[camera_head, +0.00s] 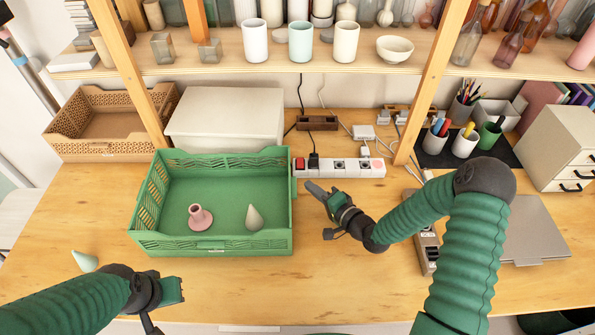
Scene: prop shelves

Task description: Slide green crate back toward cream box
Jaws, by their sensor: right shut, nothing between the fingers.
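The green crate (262,245) sits on the wooden table, left of centre.
Another pale cone (84,261) stands left of my left gripper. A tan basket (98,145) is left of the cream box. A power strip (340,167) lies right of the crate's back corner. A laptop (533,230) lies at the right. A shelf with cups spans the back.

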